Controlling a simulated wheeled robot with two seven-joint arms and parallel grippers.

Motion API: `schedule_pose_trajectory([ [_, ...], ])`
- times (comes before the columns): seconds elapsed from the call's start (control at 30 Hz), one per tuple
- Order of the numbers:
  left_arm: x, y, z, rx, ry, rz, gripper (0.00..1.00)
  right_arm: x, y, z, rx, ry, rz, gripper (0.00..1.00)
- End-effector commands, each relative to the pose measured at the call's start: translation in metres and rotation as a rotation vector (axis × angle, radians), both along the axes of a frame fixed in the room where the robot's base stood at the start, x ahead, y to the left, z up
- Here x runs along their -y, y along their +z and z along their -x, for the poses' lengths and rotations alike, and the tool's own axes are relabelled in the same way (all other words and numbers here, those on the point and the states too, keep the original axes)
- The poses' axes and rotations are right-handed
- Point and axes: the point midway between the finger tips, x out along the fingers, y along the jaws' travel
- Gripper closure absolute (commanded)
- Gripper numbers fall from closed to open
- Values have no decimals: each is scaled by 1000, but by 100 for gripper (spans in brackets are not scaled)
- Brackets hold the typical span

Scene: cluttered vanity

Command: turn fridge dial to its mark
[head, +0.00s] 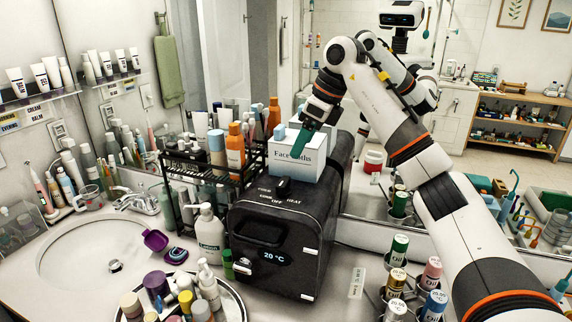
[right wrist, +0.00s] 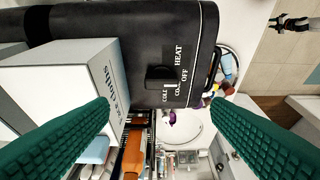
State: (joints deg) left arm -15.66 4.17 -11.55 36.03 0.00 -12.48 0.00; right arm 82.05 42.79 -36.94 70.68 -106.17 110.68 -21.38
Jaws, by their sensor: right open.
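The black mini fridge (head: 279,235) stands on the counter right of the sink, with a lit "20 °C" display on its front. Its black dial (head: 283,186) is on top near the front edge and also shows in the right wrist view (right wrist: 160,77). White COLD, COOL, OFF and HEAT labels (right wrist: 181,75) lie beside the dial; I cannot tell which one it points to. My right gripper (head: 302,143) has green fingers, is open and empty, and is above the fridge, apart from the dial. In the right wrist view the dial lies ahead between the fingers (right wrist: 160,110). My left gripper is out of view.
A white "Face Cloths" box (head: 292,160) sits on the fridge just behind the dial, close to my right gripper. A black rack of bottles (head: 183,205) stands to the left. Several bottles (head: 398,249) stand in holders to the right. A mirror is behind.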

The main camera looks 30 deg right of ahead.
Motion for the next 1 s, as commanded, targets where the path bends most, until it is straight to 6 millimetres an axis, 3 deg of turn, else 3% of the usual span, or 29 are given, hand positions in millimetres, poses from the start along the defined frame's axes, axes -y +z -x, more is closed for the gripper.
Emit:
schedule_pose_trajectory([
  [0.13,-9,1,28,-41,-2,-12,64,-3,-9,-3,-2,2,0,27],
  [0.3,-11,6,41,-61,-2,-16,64,-10,-35,-10,-5,2,0,27],
  [0.47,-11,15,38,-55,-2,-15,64,-19,-65,-20,-5,2,-1,27],
  [0.7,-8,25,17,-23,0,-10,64,-28,-99,-30,-3,0,-2,27],
  [1.0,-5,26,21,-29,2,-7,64,-31,-111,-34,-1,0,-1,27],
])
